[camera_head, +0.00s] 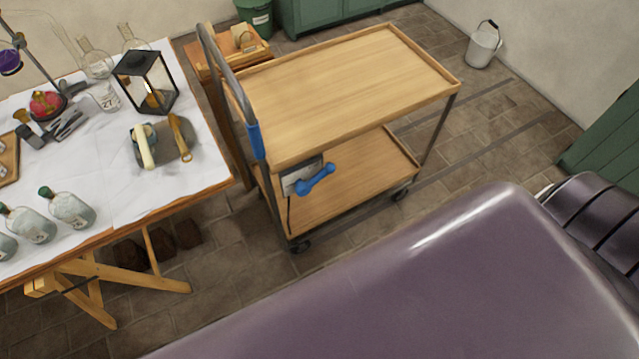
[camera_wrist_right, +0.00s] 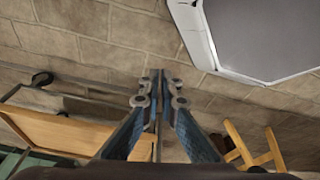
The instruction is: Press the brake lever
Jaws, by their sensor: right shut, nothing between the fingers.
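The brake lever (camera_head: 316,179) is a blue handle on a grey plate at the near end of the wooden cart (camera_head: 340,85), below its top shelf. The cart stands on the floor in the middle of the head view. My right gripper (camera_wrist_right: 157,90) shows in its wrist view with its blue-sided fingers together and nothing between them. It is over the brick-patterned floor, apart from the cart (camera_wrist_right: 65,135) at lower left. I cannot make out the lever in the wrist view. Neither gripper is in the head view.
A table with a white cloth (camera_head: 110,190) stands left of the cart, bearing bottles, a lantern (camera_head: 146,82) and tools. A small wooden stand (camera_head: 208,62) is behind the cart. A bucket (camera_head: 482,48) stands at back right. Floor is clear right of the cart.

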